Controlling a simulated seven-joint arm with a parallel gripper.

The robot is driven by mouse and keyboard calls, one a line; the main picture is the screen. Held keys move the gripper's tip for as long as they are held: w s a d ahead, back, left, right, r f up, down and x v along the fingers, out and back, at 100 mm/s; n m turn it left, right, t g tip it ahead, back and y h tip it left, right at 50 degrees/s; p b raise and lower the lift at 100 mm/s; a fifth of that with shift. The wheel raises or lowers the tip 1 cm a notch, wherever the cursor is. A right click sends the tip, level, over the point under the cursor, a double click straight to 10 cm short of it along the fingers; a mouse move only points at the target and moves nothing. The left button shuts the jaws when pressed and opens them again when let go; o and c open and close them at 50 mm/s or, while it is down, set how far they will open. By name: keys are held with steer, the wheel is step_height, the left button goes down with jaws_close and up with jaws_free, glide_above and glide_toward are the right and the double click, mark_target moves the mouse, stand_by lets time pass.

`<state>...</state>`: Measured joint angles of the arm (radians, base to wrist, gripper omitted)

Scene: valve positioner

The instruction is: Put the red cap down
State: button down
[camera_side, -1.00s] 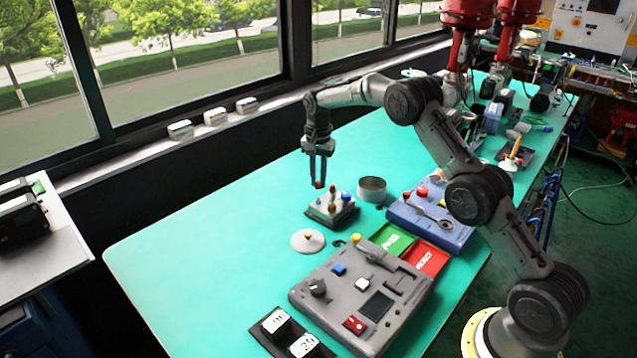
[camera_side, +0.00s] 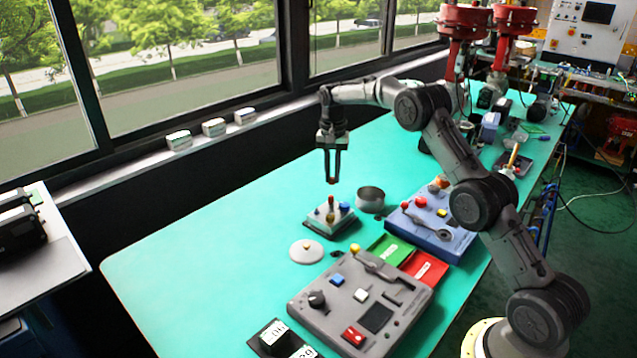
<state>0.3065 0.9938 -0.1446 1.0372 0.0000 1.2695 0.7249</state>
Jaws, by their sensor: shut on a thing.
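My gripper (camera_side: 332,180) points straight down, its long dark fingers shut on a small piece at the tips. The piece is the red cap (camera_side: 332,183), looking dull reddish-brown and very small here. It is in the air, a little above the grey valve block (camera_side: 318,223) and apart from it. The block stands on the table with a brass-coloured post (camera_side: 330,214), a red top (camera_side: 331,199) above that post, and a blue knob (camera_side: 344,206) at its right. The exact gap between cap and block is hard to judge.
A white round lid (camera_side: 306,252) lies in front. Green (camera_side: 390,248) and red (camera_side: 424,269) trays, a blue panel (camera_side: 435,232) and a grey console (camera_side: 330,318) fill the front right. The table (camera_side: 200,250) is clear at left.

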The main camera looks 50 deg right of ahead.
steer(key=m, duration=0.2)
glide_toward(371, 189)
steer(key=s+a+r, duration=0.2)
steer(key=a+r, duration=0.2)
steer(key=shift+s+d+f, duration=0.1)
steer(key=shift+d+f, duration=0.05)
steer(key=shift+f, duration=2.7)
steer(key=shift+s+d+f, duration=0.1)
steer(key=shift+s+f, duration=0.05)
steer(key=shift+f, duration=2.7)
steer(key=c, duration=0.8)
jaws_free()
steer(key=shift+o, duration=0.2)
